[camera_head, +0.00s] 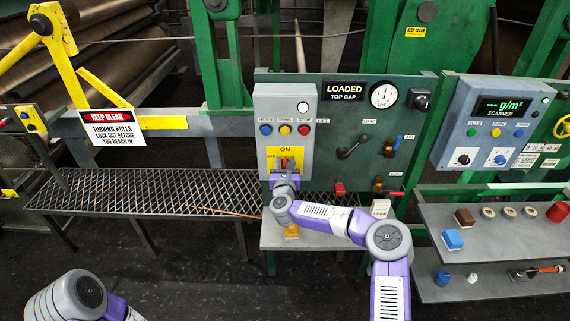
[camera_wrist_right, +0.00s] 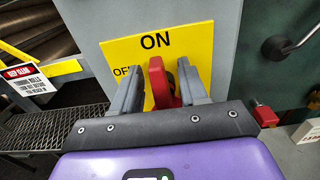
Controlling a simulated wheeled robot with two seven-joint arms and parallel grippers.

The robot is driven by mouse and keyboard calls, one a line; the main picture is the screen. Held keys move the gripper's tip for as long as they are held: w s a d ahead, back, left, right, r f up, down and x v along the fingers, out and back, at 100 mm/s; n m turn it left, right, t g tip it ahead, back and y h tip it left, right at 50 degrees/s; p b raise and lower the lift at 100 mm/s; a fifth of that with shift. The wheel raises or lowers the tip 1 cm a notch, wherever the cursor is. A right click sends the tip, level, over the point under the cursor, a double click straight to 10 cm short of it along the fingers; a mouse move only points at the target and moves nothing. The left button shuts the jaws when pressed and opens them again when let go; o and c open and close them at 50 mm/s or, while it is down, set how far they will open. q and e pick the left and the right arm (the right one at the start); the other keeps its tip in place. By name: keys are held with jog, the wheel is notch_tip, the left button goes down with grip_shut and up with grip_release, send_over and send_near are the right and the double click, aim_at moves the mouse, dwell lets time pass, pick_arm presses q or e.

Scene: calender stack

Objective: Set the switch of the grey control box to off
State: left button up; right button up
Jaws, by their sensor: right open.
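The grey control box (camera_head: 306,103) stands on the green panel, with a white lamp, several coloured buttons and a yellow plate (camera_head: 271,153) on its lower front. The plate (camera_wrist_right: 196,38) reads ON at the top and OFF at its left, partly covered. The red switch handle (camera_wrist_right: 157,82) stands upright below ON. My right gripper (camera_wrist_right: 160,84) is open, its two grey fingers on either side of the handle. The handle's base is hidden. My left gripper is out of view; only part of that arm shows at lower left.
A black lever (camera_head: 352,148) and a red block (camera_head: 340,188) are on the panel to the right. A mesh walkway (camera_head: 150,190) and a keep-clear sign (camera_head: 111,128) are to the left. Shelves (camera_head: 480,236) with small items stand at right.

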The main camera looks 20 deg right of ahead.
grip_shut()
dwell(0.4)
jog(key=n+b, duration=0.1)
jog(key=n, duration=0.1)
jog(key=a+n+b, duration=0.1)
jog(key=b, duration=0.1)
jog(key=shift+w+f+n, duration=0.1)
jog(key=shift+f+n, duration=0.1)
jog(key=shift+n, duration=0.2)
jog(key=shift+w+a+f+n+b, duration=0.1)
jog(key=shift+a+f+n+b, duration=0.2)
jog(key=shift+n+b, duration=1.4)
jog(key=shift+w+a+f+n+b, duration=0.15)
jog(key=shift+f+n+b, duration=0.25)
jog(key=shift+n, duration=2.55)
jog(key=shift+a+f+n+b, duration=0.35)
jog(key=shift+n+b, duration=0.55)
jog(key=shift+n, duration=1.45)
jog(key=shift+d+f, duration=0.1)
